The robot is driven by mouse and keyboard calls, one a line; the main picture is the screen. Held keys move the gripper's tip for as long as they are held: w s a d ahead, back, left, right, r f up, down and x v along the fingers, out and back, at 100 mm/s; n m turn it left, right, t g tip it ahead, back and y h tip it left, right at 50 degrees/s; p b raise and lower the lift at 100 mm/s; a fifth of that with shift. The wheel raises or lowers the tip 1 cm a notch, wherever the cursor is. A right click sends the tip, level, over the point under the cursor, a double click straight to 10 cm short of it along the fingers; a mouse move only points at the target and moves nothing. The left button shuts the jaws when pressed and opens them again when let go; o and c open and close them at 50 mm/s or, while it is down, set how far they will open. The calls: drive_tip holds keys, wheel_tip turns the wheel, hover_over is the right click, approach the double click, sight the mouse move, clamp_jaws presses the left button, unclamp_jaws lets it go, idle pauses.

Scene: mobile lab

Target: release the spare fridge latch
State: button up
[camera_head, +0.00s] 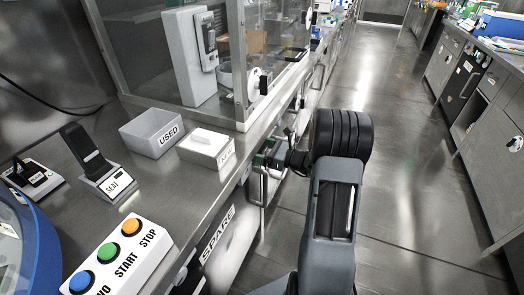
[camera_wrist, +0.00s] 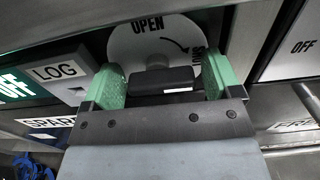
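The latch shows in the wrist view as a black bar handle (camera_wrist: 163,82) on a white round plate (camera_wrist: 150,38) marked OPEN with a curved arrow. My gripper (camera_wrist: 165,84) has its two green fingers on either side of the bar, spread wide. The bar lies between them; I cannot tell if either finger touches it. In the head view my gripper (camera_head: 268,160) is at the bench's front, partly hidden by my arm; the latch is hidden there. A SPARE label (camera_head: 217,234) shows on the front below the bench, and partly in the wrist view (camera_wrist: 45,122).
On the bench stand a USED bin (camera_head: 150,133), a white box (camera_head: 206,149) and a button box (camera_head: 118,258). The aisle floor (camera_head: 400,190) is clear.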

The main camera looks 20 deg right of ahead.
drive_tip(key=c, duration=0.8)
drive_tip(key=shift+o, duration=0.2)
drive_tip(key=shift+f, duration=0.1)
drive_tip(key=n+b, duration=0.4)
drive_tip(key=shift+s+f+n, duration=0.1)
drive_tip(key=shift+n, duration=0.2)
drive_tip(key=n+b, duration=0.5)
drive_tip(key=shift+a+f+b, duration=0.1)
drive_tip(key=shift+a+b, duration=0.05)
drive_tip(key=shift+b, duration=0.25)
drive_tip(key=n+b, duration=0.4)
drive_tip(key=shift+s+n+b, duration=0.1)
drive_tip(key=shift+n+b, duration=0.25)
drive_tip(key=shift+n, duration=0.05)
drive_tip(key=shift+a+r+n+b, duration=0.15)
drive_tip(key=shift+n+b, duration=0.35)
drive_tip(key=shift+n, duration=1.2)
